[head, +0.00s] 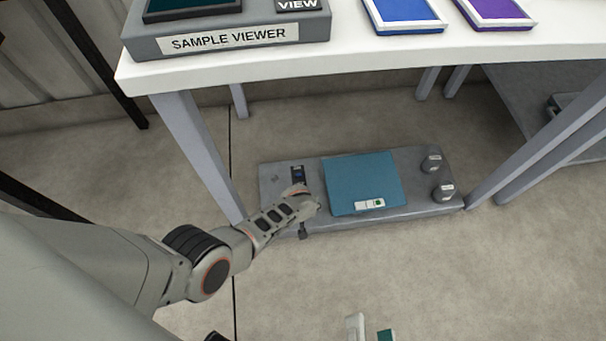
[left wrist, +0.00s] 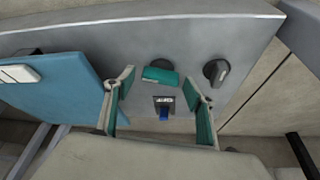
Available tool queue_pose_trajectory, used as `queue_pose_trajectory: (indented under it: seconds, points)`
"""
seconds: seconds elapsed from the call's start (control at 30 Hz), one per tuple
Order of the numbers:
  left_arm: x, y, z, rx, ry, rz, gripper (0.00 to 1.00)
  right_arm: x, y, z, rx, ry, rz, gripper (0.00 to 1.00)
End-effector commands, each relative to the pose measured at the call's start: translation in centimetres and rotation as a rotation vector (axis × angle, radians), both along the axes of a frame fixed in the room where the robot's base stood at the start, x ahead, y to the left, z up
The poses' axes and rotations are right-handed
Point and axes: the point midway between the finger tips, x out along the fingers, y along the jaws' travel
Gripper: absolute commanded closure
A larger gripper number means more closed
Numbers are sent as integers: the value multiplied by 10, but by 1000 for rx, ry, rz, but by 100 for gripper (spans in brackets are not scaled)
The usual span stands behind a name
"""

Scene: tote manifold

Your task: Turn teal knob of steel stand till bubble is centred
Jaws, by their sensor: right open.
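The grey steel stand (head: 420,211) lies low on the floor under the table, with a flat blue-teal plate (head: 350,178) on it. A small white level strip (head: 369,204) with a green spot right of its middle sits on the plate; the bubble is too small to judge. The teal knob (left wrist: 160,76) shows in the left wrist view, between and just beyond the fingertips of my left gripper (left wrist: 163,88), which are open and look apart from it. In the head view my left gripper (head: 302,207) covers that knob. My right gripper (head: 371,332) is open at the bottom edge, away from the stand.
A dark knob (left wrist: 216,72) and a blue switch-like part (left wrist: 163,112) are close to the teal knob. Two grey knobs, one at the back (head: 431,162) and one in front (head: 443,190), stand at the right end. The white table (head: 340,42) overhangs behind; its legs flank the stand.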

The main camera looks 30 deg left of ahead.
Motion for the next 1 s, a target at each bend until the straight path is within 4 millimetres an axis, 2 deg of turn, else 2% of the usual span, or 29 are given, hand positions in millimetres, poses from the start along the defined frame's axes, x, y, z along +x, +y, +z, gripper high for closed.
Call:
queue_pose_trajectory:
  seconds: [0.03,0.1,0.13,0.53,1.0]
  points:
    - [0,0,0,0,0,0,61,0,0,0,-1,0,0,53]
    - [0,0,0,0,0,0,79,0,0,0,-1,0,0,53]
    - [0,0,0,0,0,0,82,0,0,0,-1,0,0,53]
    - [0,2,1,0,0,-58,81,2,-2,2,-28,-13,11,53]
    - [0,4,1,1,0,-367,81,2,-12,0,-167,-45,78,53]
